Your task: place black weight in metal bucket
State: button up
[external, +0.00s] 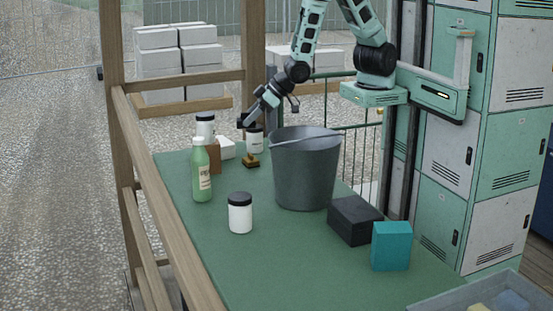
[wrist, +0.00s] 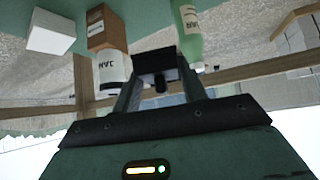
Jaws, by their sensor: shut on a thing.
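My gripper (external: 246,119) is shut on the black weight (wrist: 158,66), a small dark block between the fingers in the wrist view. In the external view the weight (external: 242,121) is a small dark shape at the gripper's end, above the far part of the green table and left of the bucket. The metal bucket (external: 303,175) is grey, stands upright on the table and has its handle lying across the rim. Its inside is mostly hidden. The gripper is beside the bucket, near rim height, not over its opening.
Near the gripper are a white jar (external: 255,142), a brass-coloured weight (external: 251,161), a brown box (external: 214,157), a white box (external: 227,149) and a green bottle (external: 202,175). Another jar (external: 240,215), a black box (external: 354,221) and a teal box (external: 391,247) stand nearer.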

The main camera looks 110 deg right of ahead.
jog(key=shift+r, duration=0.1)
notch_tip(320, 180, up, 5)
jog(key=shift+w+f, duration=0.1)
jog(key=w+a+r+n+y, duration=0.1)
jog(key=w+a+n+y, duration=0.35)
jog(key=a, duration=0.65)
jog(key=n+g+y+b, duration=0.3)
jog(key=n+g+y, duration=0.5)
jog(key=n, duration=0.9)
send_over(340, 263)
jog(key=d, duration=0.3)
jog(key=f, duration=0.1)
jog(key=shift+g+h, duration=0.3)
jog(key=shift+h, duration=0.15)
jog(key=f, duration=2)
jog(key=shift+d+f+p, duration=0.2)
jog(key=shift+f+p, duration=0.05)
jog(key=shift+p, duration=0.1)
jog(key=shift+w+f+p, duration=0.1)
jog(key=shift+f+p, duration=0.25)
jog(key=shift+f, duration=2.2)
